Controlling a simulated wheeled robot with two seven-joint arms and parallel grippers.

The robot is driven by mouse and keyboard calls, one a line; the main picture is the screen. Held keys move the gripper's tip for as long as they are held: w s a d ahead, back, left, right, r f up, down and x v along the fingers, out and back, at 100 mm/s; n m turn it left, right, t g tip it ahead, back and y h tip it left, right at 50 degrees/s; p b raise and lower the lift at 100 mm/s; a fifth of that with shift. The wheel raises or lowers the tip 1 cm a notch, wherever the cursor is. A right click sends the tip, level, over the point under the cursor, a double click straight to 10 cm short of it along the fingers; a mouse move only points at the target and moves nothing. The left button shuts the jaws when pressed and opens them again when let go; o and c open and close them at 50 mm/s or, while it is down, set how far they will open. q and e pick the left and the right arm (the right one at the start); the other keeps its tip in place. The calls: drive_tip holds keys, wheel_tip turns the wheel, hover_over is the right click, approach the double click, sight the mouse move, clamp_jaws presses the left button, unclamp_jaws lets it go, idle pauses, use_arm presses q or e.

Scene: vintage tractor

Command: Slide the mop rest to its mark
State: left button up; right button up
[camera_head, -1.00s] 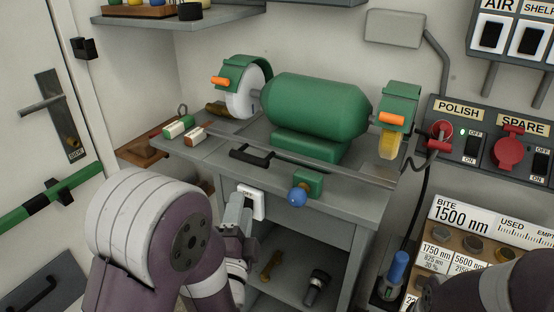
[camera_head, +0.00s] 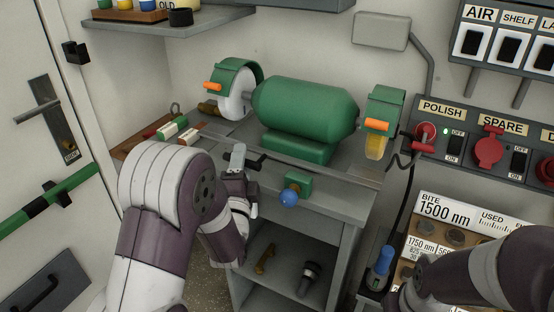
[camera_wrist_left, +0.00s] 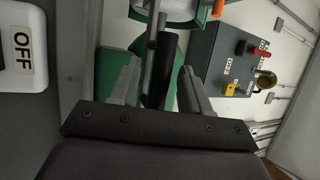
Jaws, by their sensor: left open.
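A black bar handle (camera_head: 258,161) lies along the front of the grey bench top, below the green polishing machine (camera_head: 305,110). I take it to be the mop rest's handle; the mark cannot be made out. My left gripper (camera_head: 240,157) is at the handle's left part and covers some of it. In the left wrist view the two fingers are open, with a dark bar (camera_wrist_left: 166,70) between them, probably this handle. I cannot tell whether they touch it. A white mop wheel (camera_head: 236,97) is at the machine's left end, a yellow one (camera_head: 374,147) at its right.
A blue knob (camera_head: 288,199) on a green block stands out from the bench front. A white OFF switch (camera_wrist_left: 20,48) is close by in the left wrist view. Small blocks (camera_head: 178,127) lie at the bench's left. A switch panel (camera_head: 470,140) is on the right wall.

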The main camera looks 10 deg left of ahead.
use_arm(q)
clamp_jaws()
